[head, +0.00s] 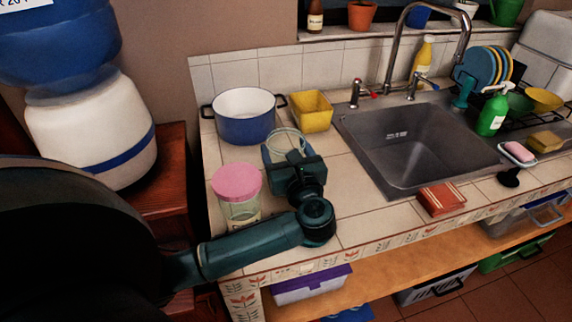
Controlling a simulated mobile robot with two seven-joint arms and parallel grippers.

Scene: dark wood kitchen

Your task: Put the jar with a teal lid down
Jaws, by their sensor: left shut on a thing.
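My left gripper (286,158) is over the counter, left of the sink, its fingers pointing away toward the back wall. It is shut on a clear jar with a pale teal round rim (286,141). The gripper hides most of this jar's body. I cannot tell whether the jar's base touches the counter. A second glass jar with a pink lid (238,183) stands upright on the counter just left of my gripper. My right gripper is out of view.
A blue pot (245,128) and a yellow square container (312,112) stand behind the held jar. The sink (415,150) is to the right. A red-brown block (441,199) lies near the front edge. Bare tiles (350,185) lie between gripper and sink.

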